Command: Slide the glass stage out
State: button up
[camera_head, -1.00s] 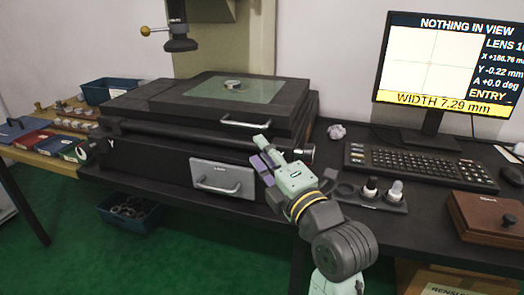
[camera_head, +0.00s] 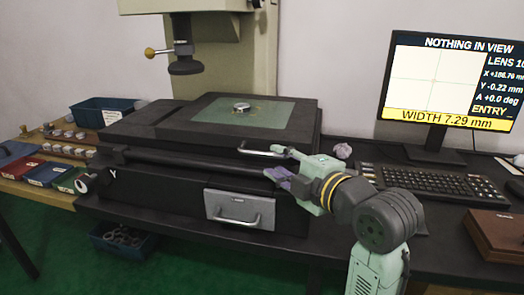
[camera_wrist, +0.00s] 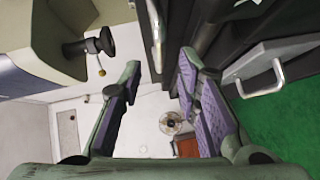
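The glass stage (camera_head: 262,112) is a pale green pane set in a dark plate on the measuring machine. A small metal ring (camera_head: 241,107) lies on the glass. A silver bar handle (camera_head: 252,153) is on the stage's front edge. My gripper (camera_head: 273,173) is beside the right part of this handle. In the wrist view, my gripper (camera_wrist: 160,64) is open, its two purple-padded fingers spread apart. The handle bar (camera_wrist: 157,32) shows near and between the fingertips. I cannot tell whether a finger touches it.
Below the stage is a grey drawer (camera_head: 240,209) with its own handle. A lens column (camera_head: 184,60) hangs above the stage. A monitor (camera_head: 450,82) and keyboard (camera_head: 437,189) stand at right, with a wooden box (camera_head: 495,236) nearer. Boxes and rings fill the left bench.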

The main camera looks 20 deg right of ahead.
aim_at(266, 155)
jog(key=p+x, duration=0.1)
jog(key=x, duration=0.5)
jog(key=shift+w+a, duration=0.1)
jog(key=shift+w, duration=0.1)
grip_shut()
dwell(0.6)
